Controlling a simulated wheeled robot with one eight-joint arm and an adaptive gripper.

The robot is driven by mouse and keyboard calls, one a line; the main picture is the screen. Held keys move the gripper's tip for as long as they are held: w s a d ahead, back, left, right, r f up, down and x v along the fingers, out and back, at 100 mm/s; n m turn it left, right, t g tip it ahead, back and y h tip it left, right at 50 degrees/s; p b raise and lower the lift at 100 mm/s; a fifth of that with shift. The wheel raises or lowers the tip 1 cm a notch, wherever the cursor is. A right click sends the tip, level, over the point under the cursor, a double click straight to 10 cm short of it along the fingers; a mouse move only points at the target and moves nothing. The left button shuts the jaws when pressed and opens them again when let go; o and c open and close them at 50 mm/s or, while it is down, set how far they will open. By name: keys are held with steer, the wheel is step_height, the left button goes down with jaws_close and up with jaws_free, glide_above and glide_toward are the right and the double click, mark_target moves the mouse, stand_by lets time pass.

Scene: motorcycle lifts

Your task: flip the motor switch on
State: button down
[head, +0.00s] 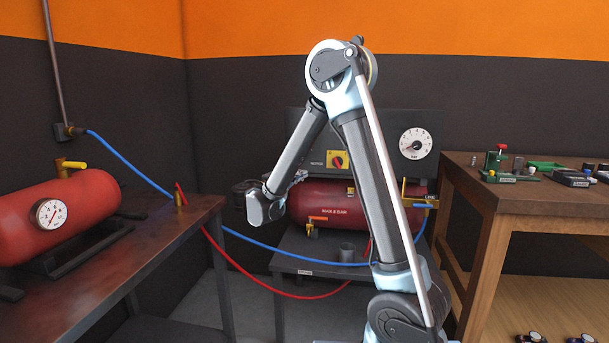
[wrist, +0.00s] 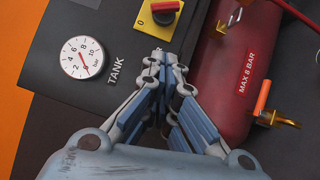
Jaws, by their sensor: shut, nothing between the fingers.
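The motor switch is a red knob (head: 338,161) on a yellow plate, set in the dark panel (head: 375,165) behind the red tank, with a MOTOR label to its left. In the wrist view the red knob (wrist: 165,10) is at the top edge, partly cut off, with a "0" on the yellow plate (wrist: 158,34) to its left. My gripper (wrist: 160,60) is shut and empty. Its tips appear just below the plate in the wrist view; I cannot tell whether they touch the panel. In the head view my arm hides part of the panel.
The red tank (head: 325,203) marked MAX 8 BAR sits below the panel, with an orange-handled valve (wrist: 263,97) in the wrist view. A tank gauge (wrist: 82,57) is beside the switch. A wooden bench (head: 560,215) stands right, and a table with another red tank (head: 85,190) left.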

steer(key=shift+s+a, duration=0.15)
steer(key=shift+s, duration=0.05)
steer(key=s+d+f+m+g+y, duration=0.1)
steer(key=d+g, duration=0.2)
steer(key=d, duration=0.5)
steer(key=s+d+m+g, duration=0.1)
steer(key=s+d+g, duration=0.1)
steer(key=d, duration=0.6)
steer(key=s+d+f+m+g+y, duration=0.2)
steer(key=s+d+f+g+y, duration=0.15)
steer(key=s+d, duration=0.6)
steer(key=s+d+f+m+g+y, duration=0.2)
steer(key=s+d+f, duration=0.1)
steer(key=s, duration=0.3)
steer(key=s+d+f+m+g+y, duration=0.1)
steer(key=s+d+f+m, duration=0.15)
steer(key=s, duration=0.45)
steer(key=s+a+f+m+y, duration=0.2)
steer(key=s+a+f+y, duration=0.2)
steer(key=s+f, duration=0.3)
steer(key=s+y, duration=0.1)
steer(key=s, duration=0.2)
steer(key=shift+a+g, duration=0.15)
steer(key=shift+g, duration=0.2)
